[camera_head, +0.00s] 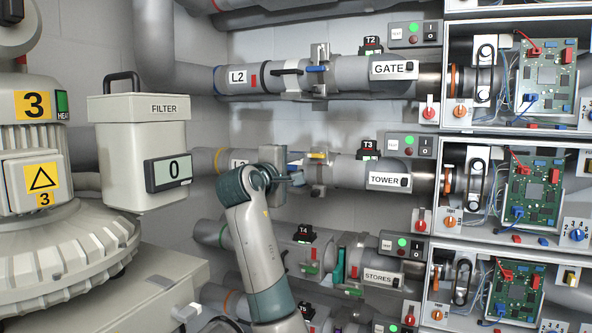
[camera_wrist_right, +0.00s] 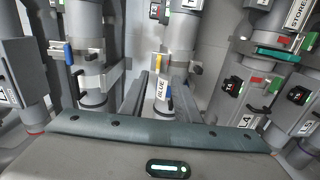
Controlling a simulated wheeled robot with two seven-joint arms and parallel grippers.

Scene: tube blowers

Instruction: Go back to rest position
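My right gripper (camera_head: 292,178) is in front of the tube labelled L3 (camera_head: 207,161), in the middle of the head view. The arm comes up from the bottom and hides part of that tube and its label. In the right wrist view, the two dark fingers of the right gripper (camera_wrist_right: 160,104) stand apart, with nothing visibly clamped between them. I cannot tell whether the fingertips touch the tube fittings. My left gripper is in neither view.
The L2 tube (camera_head: 237,77) runs above, and the T4 tube (camera_head: 275,238) runs below. Open circuit-board boxes (camera_head: 478,147) line the right. A grey FILTER box (camera_head: 130,142) and a large machine marked 3 (camera_head: 32,133) stand at the left. Grey wall lies behind.

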